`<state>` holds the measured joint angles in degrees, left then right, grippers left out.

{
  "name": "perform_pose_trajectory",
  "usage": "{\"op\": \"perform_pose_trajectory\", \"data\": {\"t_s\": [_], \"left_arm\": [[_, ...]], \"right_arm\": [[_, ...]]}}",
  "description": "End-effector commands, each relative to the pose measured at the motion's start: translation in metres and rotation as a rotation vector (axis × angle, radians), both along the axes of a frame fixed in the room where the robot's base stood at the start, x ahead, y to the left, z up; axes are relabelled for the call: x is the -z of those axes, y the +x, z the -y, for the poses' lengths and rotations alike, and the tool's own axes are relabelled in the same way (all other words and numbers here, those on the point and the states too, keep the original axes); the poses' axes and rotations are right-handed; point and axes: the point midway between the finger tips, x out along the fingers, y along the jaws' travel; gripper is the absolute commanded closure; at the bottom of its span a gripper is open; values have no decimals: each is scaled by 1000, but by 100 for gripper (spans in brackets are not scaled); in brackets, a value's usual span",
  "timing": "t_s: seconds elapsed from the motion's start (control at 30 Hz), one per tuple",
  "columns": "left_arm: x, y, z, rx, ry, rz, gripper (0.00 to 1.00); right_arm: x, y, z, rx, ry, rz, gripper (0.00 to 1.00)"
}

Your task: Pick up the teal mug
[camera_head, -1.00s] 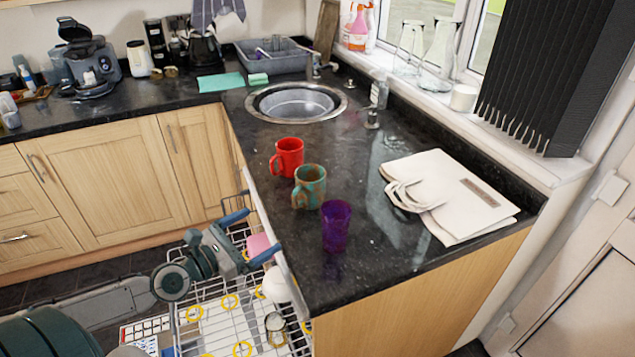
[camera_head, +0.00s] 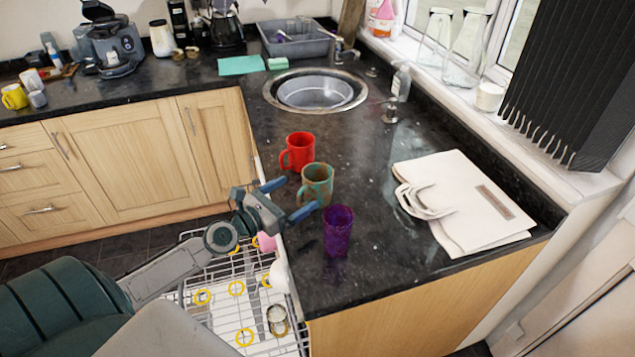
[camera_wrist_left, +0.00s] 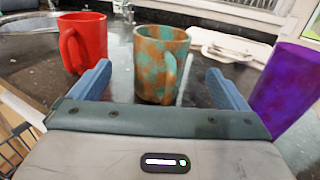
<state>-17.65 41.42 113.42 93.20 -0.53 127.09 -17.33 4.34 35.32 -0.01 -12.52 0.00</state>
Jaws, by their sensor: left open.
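The teal mug (camera_head: 318,186), mottled with brown, stands upright on the dark granite counter, between a red mug and a purple cup. My left gripper (camera_head: 291,198) is open at the counter's left edge, its blue fingers pointing at the teal mug. In the left wrist view the teal mug (camera_wrist_left: 155,65) stands ahead, between the lines of the two fingers (camera_wrist_left: 160,85), its handle toward the right finger. The gap between the fingers is empty. My right gripper is not in view.
The red mug (camera_head: 298,151) stands just behind the teal mug, and the purple cup (camera_head: 338,232) just in front. A white bag (camera_head: 465,205) lies to the right. An open dishwasher rack (camera_head: 225,305) is below the counter edge. A sink (camera_head: 315,92) is farther back.

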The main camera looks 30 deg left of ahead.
Motion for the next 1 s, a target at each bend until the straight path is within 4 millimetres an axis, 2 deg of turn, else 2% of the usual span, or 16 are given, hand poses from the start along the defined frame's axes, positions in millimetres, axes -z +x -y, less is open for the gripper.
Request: {"op": "perform_pose_trajectory", "data": {"t_s": [0.07,0.17,0.43,0.6,0.9,1.0], "left_arm": [[-1,3,1,0,-2,1,3],[-1,6,2,1,-1,0,3],[-6,35,11,-1,-5,3,3],[-3,51,16,0,-2,2,3],[-1,54,17,1,1,-1,3],[-1,54,17,1,0,-1,23]], "right_arm": [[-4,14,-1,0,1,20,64],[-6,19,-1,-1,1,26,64],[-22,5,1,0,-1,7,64],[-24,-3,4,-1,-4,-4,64],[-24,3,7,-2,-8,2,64],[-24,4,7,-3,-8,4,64]]}}
